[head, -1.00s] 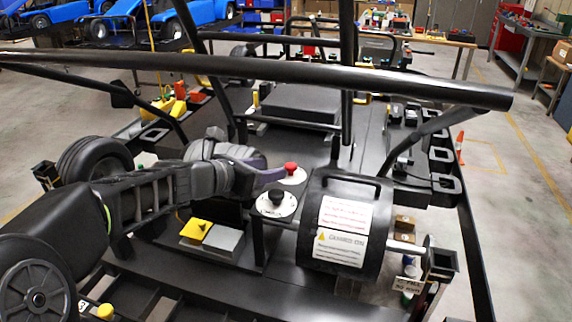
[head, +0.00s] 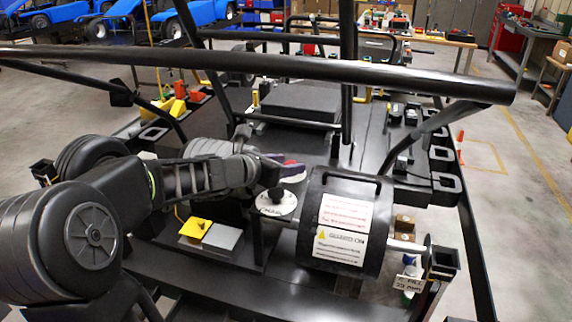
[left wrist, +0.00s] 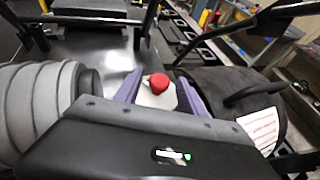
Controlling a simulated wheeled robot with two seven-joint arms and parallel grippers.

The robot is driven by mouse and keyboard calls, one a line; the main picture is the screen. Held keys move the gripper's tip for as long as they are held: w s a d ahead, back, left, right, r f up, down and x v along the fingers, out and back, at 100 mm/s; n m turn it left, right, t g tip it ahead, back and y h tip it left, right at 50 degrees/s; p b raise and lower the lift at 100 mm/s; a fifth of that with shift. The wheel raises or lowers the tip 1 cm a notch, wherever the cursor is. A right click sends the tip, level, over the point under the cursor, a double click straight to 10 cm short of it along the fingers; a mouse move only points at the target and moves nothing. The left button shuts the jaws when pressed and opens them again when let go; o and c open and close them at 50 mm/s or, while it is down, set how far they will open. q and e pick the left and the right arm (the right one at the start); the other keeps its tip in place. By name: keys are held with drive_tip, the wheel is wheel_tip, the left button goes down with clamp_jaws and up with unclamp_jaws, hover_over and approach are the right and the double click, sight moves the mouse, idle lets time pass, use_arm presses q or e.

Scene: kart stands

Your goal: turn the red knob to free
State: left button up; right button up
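The red knob (left wrist: 159,84) sits on a pale plate (left wrist: 157,98) and shows clearly in the left wrist view. In the head view the red knob (head: 291,163) is mostly hidden by my left gripper (head: 280,166). In the left wrist view the purple fingers of my left gripper (left wrist: 158,90) stand apart, one on each side of the knob and plate. Gaps show between the fingers and the knob, so the gripper is open. I cannot tell how far the fingertips are from the plate. My right gripper is not in view.
A black knob on a white dial (head: 276,203) stands just in front of the red knob. A black drum with warning labels (head: 342,228) is close on the right. A black tube (head: 260,70) crosses above. A yellow block (head: 196,227) lies at front left.

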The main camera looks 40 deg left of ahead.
use_arm(q)
clamp_jaws()
idle(0.5)
drive_tip(key=shift+a+r+m+h+p, duration=0.1)
drive_tip(key=shift+m+h+p, duration=0.4)
drive_tip(key=shift+p, duration=0.2)
drive_tip(key=shift+a+m+g+h+p, duration=0.2)
drive_tip(key=shift+m+g+h+p, duration=0.1)
drive_tip(key=shift+m+h+p, duration=0.8)
drive_tip(key=shift+w+a+m+g+h+p, duration=0.15)
drive_tip(key=shift+m+g+h+p, duration=0.55)
drive_tip(key=shift+m+h, duration=0.55)
drive_tip(key=shift+w+a+m+g+h+p, duration=0.15)
drive_tip(key=shift+m+g+h+p, duration=0.55)
drive_tip(key=shift+m+h, duration=0.55)
drive_tip(key=shift+o, duration=0.3)
unclamp_jaws()
drive_tip(key=shift+s, duration=0.1)
